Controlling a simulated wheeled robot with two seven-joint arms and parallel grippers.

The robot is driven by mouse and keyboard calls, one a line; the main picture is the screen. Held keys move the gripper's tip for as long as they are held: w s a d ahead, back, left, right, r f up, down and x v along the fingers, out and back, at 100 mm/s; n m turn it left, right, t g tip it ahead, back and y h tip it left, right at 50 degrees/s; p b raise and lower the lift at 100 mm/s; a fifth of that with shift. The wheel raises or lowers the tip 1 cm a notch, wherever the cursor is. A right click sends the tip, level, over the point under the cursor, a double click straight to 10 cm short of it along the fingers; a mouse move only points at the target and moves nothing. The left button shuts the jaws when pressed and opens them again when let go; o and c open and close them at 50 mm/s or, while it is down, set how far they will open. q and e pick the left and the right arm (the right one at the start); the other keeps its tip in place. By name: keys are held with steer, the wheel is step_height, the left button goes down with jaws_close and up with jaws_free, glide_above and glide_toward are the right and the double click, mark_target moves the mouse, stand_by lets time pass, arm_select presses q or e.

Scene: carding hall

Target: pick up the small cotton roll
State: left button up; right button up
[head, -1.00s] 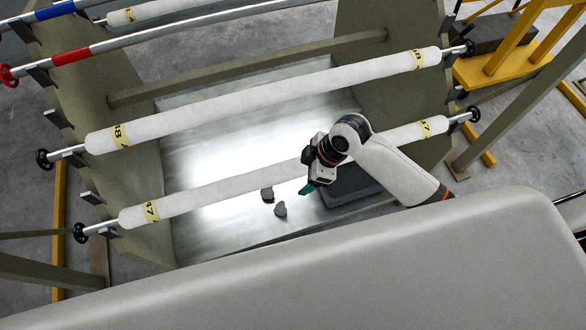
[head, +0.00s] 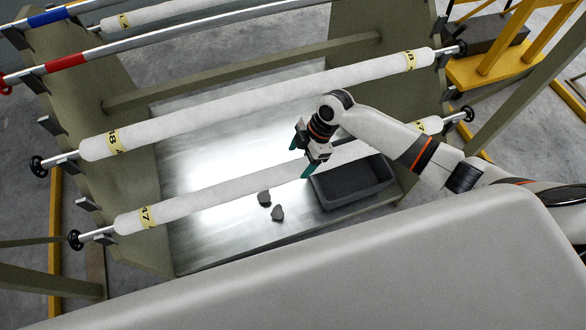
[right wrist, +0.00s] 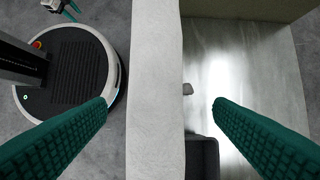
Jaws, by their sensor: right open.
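The lower white cotton roll (head: 200,202) is long, has yellow end labels, and lies on a bar across the frame. My right gripper (head: 300,157) is over its right half, open with green fingers apart. In the right wrist view the roll (right wrist: 155,95) runs between the open fingers (right wrist: 162,105), without visible contact; how far above it they are I cannot tell. Part of the roll is hidden behind my gripper and arm in the head view. A similar, longer roll (head: 255,104) lies behind it. What seems to be my left gripper (right wrist: 70,11) shows small in the right wrist view.
Two small grey lumps (head: 264,198) (head: 278,213) lie on the shiny metal sheet (head: 215,240) below the rolls. A dark open bin (head: 355,201) stands to their right. Olive side panels (head: 105,70) close the frame in. A large grey surface fills the foreground.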

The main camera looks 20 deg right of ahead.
mark_target(295, 164)
steer(key=x, duration=0.5)
steer(key=shift+s+a, duration=0.25)
jaws_close()
steer(key=shift+w+r, duration=0.1)
